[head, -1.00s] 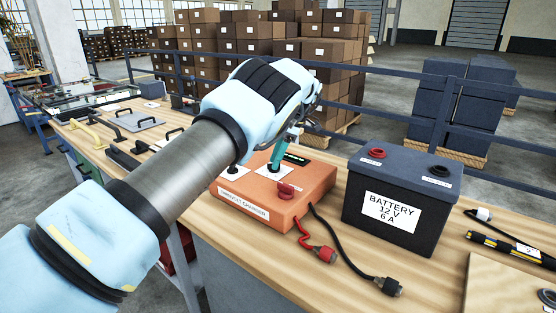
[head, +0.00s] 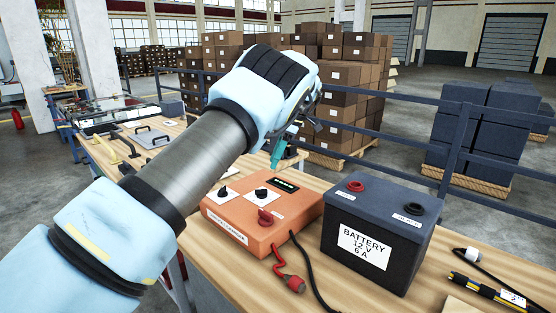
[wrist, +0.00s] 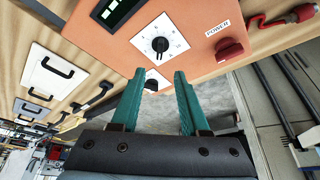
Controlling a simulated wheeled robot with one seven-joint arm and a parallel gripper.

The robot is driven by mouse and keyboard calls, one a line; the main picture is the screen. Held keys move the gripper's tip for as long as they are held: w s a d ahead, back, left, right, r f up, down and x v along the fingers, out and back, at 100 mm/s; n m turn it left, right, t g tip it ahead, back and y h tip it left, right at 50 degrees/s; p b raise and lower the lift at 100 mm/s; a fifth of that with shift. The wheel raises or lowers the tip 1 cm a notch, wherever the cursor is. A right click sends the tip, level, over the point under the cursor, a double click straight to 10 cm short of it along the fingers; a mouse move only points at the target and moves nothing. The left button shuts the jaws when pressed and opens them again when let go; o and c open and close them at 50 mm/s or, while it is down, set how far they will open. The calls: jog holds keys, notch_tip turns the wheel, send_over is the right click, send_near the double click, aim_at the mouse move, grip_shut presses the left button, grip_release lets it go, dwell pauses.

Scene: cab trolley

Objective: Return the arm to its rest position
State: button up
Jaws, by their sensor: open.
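My arm reaches across the head view from the lower left. My gripper (head: 277,156) has teal fingers and hangs in the air above the back of the orange charger (head: 240,230). In the wrist view the two fingers of my gripper (wrist: 159,85) stand apart with nothing between them. Beyond their tips is a black dial (wrist: 160,44) on a white plate on the charger, and a red power knob (wrist: 230,48) beside it. The fingers look clear of both knobs. My forearm hides part of the bench in the head view.
A dark 12 V battery (head: 375,235) stands right of the charger. Red and black clamp leads (head: 294,283) lie in front. A blue railing (head: 400,147) runs behind the bench, with stacked boxes (head: 345,80) beyond.

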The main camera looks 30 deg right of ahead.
jog(key=w+a+m+g+h, duration=0.1)
jog(key=w+a+m, duration=0.15)
jog(key=a, duration=1.05)
jog(key=w+a+m+g+h, duration=0.1)
jog(key=w+a, duration=0.3)
jog(key=a, duration=0.9)
jog(key=s+a+f+m+t+h+b, duration=0.1)
jog(key=s+a+m, duration=0.9)
jog(key=s+a, duration=1.1)
jog(key=shift+s+a+f+h, duration=0.35)
jog(key=shift+a+f+h, duration=0.15)
jog(key=shift+a, duration=0.1)
